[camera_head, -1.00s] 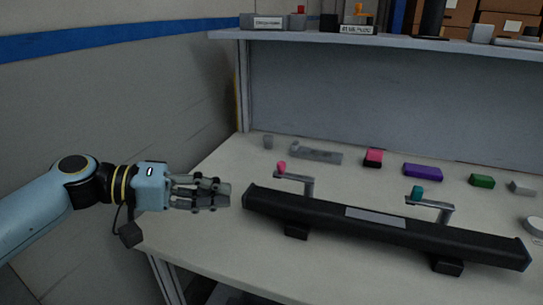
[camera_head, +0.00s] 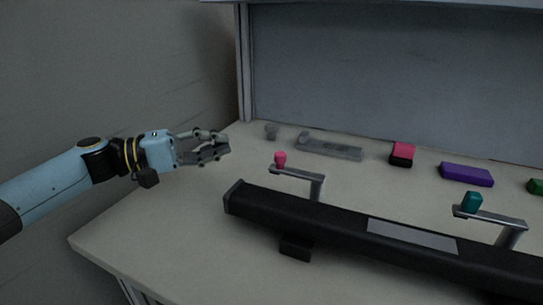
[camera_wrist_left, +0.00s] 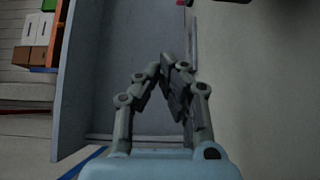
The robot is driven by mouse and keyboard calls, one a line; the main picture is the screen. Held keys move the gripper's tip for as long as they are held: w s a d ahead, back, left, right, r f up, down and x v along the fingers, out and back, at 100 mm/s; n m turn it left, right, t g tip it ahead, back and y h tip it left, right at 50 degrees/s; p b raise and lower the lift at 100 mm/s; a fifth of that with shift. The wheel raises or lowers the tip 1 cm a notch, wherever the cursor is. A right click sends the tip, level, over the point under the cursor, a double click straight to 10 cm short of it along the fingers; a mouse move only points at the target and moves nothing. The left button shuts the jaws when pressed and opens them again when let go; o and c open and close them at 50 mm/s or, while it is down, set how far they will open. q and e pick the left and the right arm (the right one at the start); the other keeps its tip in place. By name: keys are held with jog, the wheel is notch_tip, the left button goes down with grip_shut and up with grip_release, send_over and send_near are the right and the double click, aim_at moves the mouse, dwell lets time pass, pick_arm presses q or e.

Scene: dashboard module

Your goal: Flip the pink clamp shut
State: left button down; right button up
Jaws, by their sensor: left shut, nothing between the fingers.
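The pink clamp (camera_head: 281,159) is a pink knob on a grey metal lever arm (camera_head: 298,173). The lever sticks out to the left from a post behind the left part of a long black bar (camera_head: 330,224). A matching clamp with a teal knob (camera_head: 472,202) is at the right. My left gripper (camera_head: 226,149) is left of the pink knob and apart from it, above the back left of the table. Its fingers are shut and empty, and they also show in the left wrist view (camera_wrist_left: 168,68). My right gripper is not in view.
Behind the bar lie a grey metal bracket (camera_head: 330,147), a pink and black block (camera_head: 402,154), a purple block (camera_head: 466,174) and a green block (camera_head: 536,187). A small grey piece (camera_head: 271,132) stands at the back left. The front left table top is clear.

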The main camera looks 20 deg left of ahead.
pick_arm(q)
jog(key=shift+f, duration=0.1)
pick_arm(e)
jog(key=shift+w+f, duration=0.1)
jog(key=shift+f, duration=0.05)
pick_arm(q)
jog(key=p+x, duration=0.2)
jog(key=x, duration=0.8)
jog(key=s, duration=0.1)
jog(key=s+d, duration=0.1)
jog(key=s+p, duration=0.1)
jog(key=shift+s+d, duration=0.25)
jog(key=shift+s, duration=0.1)
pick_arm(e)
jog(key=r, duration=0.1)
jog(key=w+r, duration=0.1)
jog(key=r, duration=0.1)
pick_arm(q)
jog(key=shift+s, duration=0.1)
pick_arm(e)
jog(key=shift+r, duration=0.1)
